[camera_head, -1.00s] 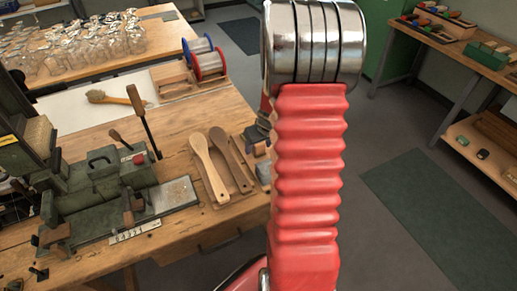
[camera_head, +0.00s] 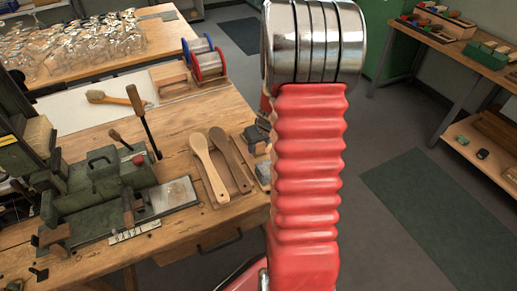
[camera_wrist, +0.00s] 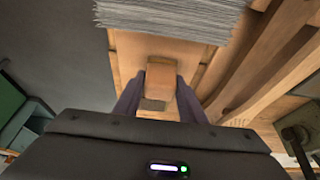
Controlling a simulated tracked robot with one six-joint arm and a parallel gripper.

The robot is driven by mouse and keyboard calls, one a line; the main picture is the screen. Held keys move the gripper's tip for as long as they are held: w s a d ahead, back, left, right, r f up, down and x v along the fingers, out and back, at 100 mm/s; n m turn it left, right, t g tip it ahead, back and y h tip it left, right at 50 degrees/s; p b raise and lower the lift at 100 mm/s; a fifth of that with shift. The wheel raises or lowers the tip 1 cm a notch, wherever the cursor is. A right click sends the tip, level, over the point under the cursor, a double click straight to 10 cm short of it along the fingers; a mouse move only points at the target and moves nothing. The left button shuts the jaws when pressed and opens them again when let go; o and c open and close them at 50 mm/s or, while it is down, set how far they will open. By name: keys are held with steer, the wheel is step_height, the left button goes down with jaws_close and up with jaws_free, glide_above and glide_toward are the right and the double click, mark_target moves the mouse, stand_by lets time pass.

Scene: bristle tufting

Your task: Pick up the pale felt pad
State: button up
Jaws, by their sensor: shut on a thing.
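In the wrist view my gripper (camera_wrist: 158,92) has its two dark fingers closed on the sides of a small tan, block-shaped piece (camera_wrist: 160,78). I take this piece to be the pale felt pad, though it looks tan here. A greyish patch shows just below it between the fingers. Wood lies behind it; I cannot tell how far the piece is above that surface. In the head view my red arm hides most of the gripper, and the pad cannot be made out.
Wooden spoons (camera_head: 212,168) lie on a board at the bench's right edge. A green machine (camera_head: 105,185) stands left on the bench (camera_head: 235,112). Open floor lies to the right.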

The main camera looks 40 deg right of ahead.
steer(key=shift+c, duration=0.5)
steer(key=shift+r, duration=0.15)
step_height(320, 180, up, 10)
steer(key=shift+f, duration=0.15)
stand_by(0.3)
steer(key=o, duration=0.6)
steer(key=c, duration=0.4)
steer(key=shift+a, duration=0.1)
